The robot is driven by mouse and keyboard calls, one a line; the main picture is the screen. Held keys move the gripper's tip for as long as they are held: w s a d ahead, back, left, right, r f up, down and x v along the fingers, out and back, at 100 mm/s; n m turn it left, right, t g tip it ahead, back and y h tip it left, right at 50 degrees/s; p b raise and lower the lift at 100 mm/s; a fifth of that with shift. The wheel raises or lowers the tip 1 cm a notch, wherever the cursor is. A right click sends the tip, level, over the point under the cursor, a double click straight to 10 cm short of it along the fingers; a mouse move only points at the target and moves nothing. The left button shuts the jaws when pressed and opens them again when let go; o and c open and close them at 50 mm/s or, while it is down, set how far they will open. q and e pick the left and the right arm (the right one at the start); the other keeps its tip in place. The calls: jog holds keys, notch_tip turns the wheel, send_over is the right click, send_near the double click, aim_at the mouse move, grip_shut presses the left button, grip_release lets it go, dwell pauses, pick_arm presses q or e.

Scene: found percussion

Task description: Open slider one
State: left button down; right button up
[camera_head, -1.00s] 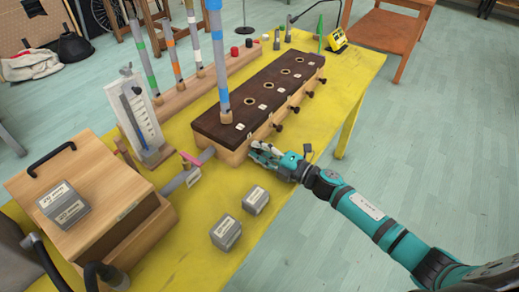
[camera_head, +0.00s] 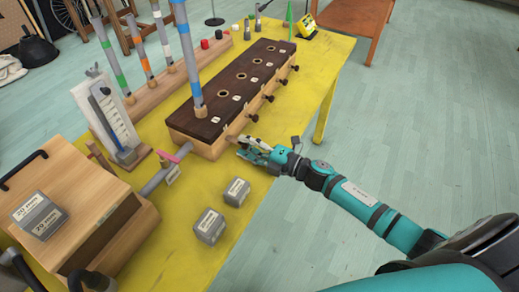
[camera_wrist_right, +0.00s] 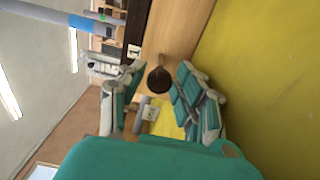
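The long wooden box with a dark top (camera_head: 210,125) stands on the yellow table. Several dark slider knobs stick out of its right side, one of them here (camera_head: 253,117). My right gripper (camera_head: 243,146) is at the near end of that side, beside the first hole, where a tall banded tube (camera_head: 188,60) stands. In the right wrist view a round dark knob (camera_wrist_right: 160,79) sits between the two fingers (camera_wrist_right: 157,90) of my gripper, in front of the wood. The fingers look spread, with gaps beside the knob. In the head view the fingers hide this knob. My left gripper is out of view.
Two grey weight blocks (camera_head: 236,192) (camera_head: 209,226) lie on the table near my right gripper. A wooden bellows-like box (camera_head: 75,200) with weights is at left. A grey pipe (camera_head: 155,181) joins the slider box. The table's right edge (camera_head: 322,125) is clear.

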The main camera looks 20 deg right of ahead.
jog(key=v, duration=1.1)
jog(key=shift+s+d, duration=0.2)
